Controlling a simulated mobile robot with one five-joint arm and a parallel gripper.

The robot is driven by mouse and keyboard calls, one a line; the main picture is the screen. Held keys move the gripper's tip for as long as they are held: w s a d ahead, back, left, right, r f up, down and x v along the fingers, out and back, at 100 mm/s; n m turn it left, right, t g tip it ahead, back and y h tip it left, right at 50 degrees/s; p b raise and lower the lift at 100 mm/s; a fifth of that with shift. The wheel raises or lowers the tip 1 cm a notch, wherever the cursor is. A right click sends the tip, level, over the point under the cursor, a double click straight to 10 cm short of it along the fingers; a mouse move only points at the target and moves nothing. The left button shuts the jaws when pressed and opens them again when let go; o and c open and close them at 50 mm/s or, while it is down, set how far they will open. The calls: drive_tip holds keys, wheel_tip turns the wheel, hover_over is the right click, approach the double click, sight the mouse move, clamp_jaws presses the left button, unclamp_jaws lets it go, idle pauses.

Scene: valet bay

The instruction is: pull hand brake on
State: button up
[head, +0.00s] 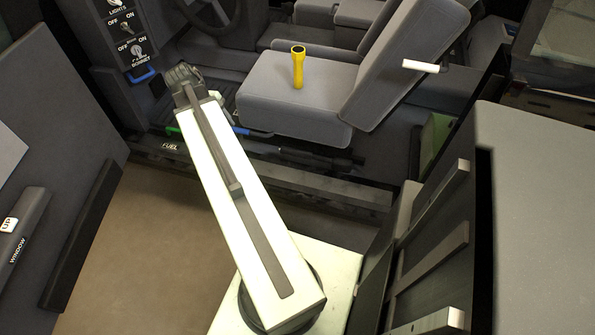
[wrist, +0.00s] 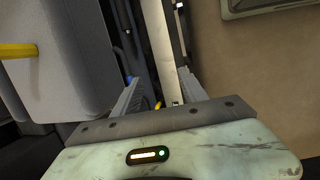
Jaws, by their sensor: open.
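I cannot identify the hand brake for certain. A white-gripped lever (head: 422,66) sticks out beside the driver's seat back in the head view. A blue-ended lever (head: 241,131) lies low by the front of the seat base, and a small blue part shows near the left fingertip in the wrist view (wrist: 129,79). My gripper (wrist: 160,77) is open, with its fingers spread over the dark gap beside the seat and nothing seen held. A small yellow part (wrist: 158,104) shows low between the fingers. In the head view my arm hides most of the gripper.
The grey seat (head: 296,98) carries a yellow torch (head: 298,70). A switch panel (head: 126,35) with a blue pull (head: 143,75) is at upper left. The door (head: 45,130) stands open at left. A door sill (head: 270,172) with a FUEL label runs below the seat.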

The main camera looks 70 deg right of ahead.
drive_tip(key=s+d+f+g+b, duration=0.1)
drive_tip(key=s+d+f+b, duration=0.5)
drive_tip(key=s+d+f, duration=0.3)
drive_tip(key=g+b, duration=0.1)
drive_tip(key=b, duration=0.3)
approach(296, 151)
drive_tip(key=s+f, duration=0.1)
drive_tip(key=f, duration=0.1)
drive_tip(key=b+x, duration=0.4)
drive_tip(key=x, duration=0.1)
drive_tip(key=b+x, duration=0.2)
drive_tip(key=shift+d+f+b, duration=0.3)
drive_tip(key=shift+d, duration=0.1)
drive_tip(key=shift+s+r, duration=0.1)
clamp_jaws()
